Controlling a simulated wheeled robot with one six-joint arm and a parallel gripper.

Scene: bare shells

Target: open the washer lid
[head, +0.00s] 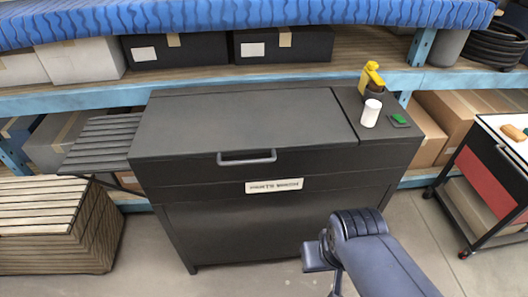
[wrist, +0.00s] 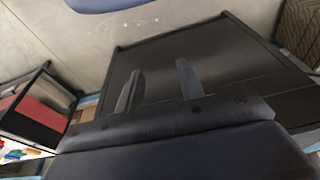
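The washer (head: 270,235) is a dark grey box with a plate of writing on its front. Its flat lid (head: 240,120) lies shut on top. A grey bar handle (head: 247,158) sits at the lid's front edge. My arm reaches in at the lower right of the head view, in front of the washer and below the handle; the fingers cannot be made out there. In the wrist view my gripper (wrist: 160,68) has its two fingers apart with nothing between them. The washer's dark panel (wrist: 215,65) shows beyond them; the handle is not seen there.
A yellow-topped bottle (head: 372,80), a white cup (head: 371,113) and a green item (head: 399,119) stand on the fixed strip right of the lid. A slatted crate (head: 60,225) is at left, a cart (head: 490,175) at right. A shelf with boxes stands behind. Floor shows in front.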

